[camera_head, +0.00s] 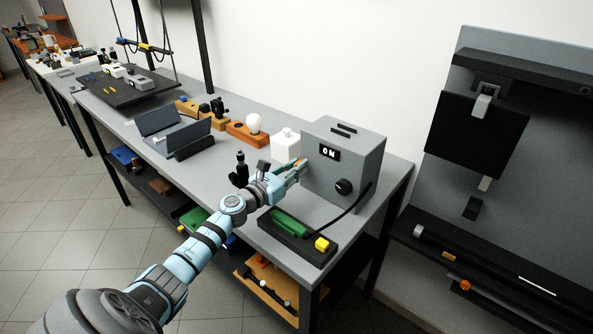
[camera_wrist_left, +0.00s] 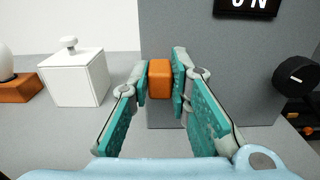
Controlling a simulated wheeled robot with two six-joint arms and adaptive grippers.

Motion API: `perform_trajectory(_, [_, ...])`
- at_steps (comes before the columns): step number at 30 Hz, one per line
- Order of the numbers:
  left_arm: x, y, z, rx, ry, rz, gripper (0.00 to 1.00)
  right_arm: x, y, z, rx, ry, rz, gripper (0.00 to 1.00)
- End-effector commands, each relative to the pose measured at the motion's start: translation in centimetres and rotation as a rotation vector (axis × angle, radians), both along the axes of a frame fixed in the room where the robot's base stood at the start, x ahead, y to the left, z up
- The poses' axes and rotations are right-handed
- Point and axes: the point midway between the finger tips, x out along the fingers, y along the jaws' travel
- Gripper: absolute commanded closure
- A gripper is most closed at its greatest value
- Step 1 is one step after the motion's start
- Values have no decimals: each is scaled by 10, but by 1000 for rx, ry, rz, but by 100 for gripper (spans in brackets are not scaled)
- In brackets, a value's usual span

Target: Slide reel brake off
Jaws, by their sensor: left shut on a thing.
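A grey box (camera_head: 343,160) stands on the bench with a black display (camera_head: 329,153) reading "ON" and a black round knob (camera_head: 344,187). An orange block-shaped handle (camera_wrist_left: 160,79) is in front of the box's face in the left wrist view; I take it to be the reel brake's slider. My left gripper (camera_head: 300,168) is at the left part of the box's front. Its teal fingers (camera_wrist_left: 161,82) are shut on the orange handle, one on each side. How the handle joins the box is hidden. My right gripper is not in view.
A white container with a knobbed lid (camera_head: 285,144) stands left of the box. A small black stand (camera_head: 241,168) is close to my left wrist.

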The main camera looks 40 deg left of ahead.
Motion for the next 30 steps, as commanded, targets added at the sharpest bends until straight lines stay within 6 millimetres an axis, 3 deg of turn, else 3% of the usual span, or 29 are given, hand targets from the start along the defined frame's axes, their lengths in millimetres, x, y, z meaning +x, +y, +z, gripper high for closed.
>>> perform_trajectory(2, [0, 2, 1, 3, -1, 5, 100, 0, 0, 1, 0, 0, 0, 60])
perform_trajectory(3, [0, 2, 2, 3, -1, 6, 79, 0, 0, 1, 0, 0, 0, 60])
perform_trajectory(7, [0, 2, 2, 4, -1, 5, 62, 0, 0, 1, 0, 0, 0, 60])
perform_trajectory(19, [0, 1, 8, 5, 0, 0, 62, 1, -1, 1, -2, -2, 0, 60])
perform_trajectory(30, [0, 1, 71, 11, -6, 0, 62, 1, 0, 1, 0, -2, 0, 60])
